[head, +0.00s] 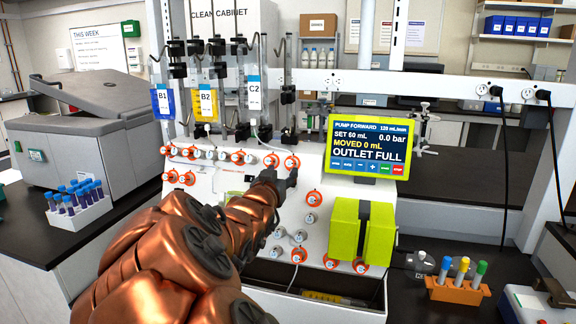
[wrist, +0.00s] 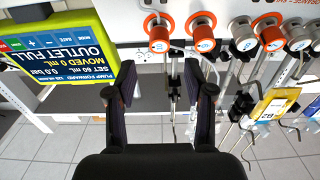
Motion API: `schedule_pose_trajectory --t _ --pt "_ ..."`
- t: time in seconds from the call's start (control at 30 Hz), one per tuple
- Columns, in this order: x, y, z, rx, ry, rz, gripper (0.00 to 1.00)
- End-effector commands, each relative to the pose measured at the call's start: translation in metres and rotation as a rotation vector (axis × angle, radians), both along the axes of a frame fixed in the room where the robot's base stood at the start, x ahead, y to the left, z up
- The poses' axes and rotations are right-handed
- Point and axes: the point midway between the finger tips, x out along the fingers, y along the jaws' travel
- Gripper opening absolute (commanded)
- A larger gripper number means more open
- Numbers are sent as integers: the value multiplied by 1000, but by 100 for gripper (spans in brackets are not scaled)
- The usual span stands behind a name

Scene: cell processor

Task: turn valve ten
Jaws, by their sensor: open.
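The cell processor's white front panel (head: 262,205) carries several small round valves, many with orange collars. Their numbers are too small to read surely, so I cannot tell which is valve ten. Two orange-collared valves, a right one (head: 291,162) and a left one (head: 271,160), sit at the right end of the upper row, just above my gripper (head: 284,181). In the wrist view, which shows the scene upside down, these look like the near orange valve (wrist: 158,38) and its neighbour (wrist: 202,32). My gripper (wrist: 162,95) is open, with nothing between its fingers and no visible contact.
The yellow-green pump screen (head: 368,147) reads "OUTLET FULL" and stands right of my gripper. Bags B1 (head: 163,103), B2 (head: 206,104) and C2 (head: 254,93) hang above the valves. A green pump cover (head: 345,228) is lower right. Tube racks flank the machine.

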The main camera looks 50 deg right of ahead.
Motion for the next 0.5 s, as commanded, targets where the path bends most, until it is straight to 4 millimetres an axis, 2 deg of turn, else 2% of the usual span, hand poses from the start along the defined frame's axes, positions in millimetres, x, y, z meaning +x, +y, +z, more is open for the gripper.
schedule_pose_trajectory --t 0.3,0.5 --pt "16 -36 1 1 0 -3 53" --pt "26 -52 0 1 2 0 53"
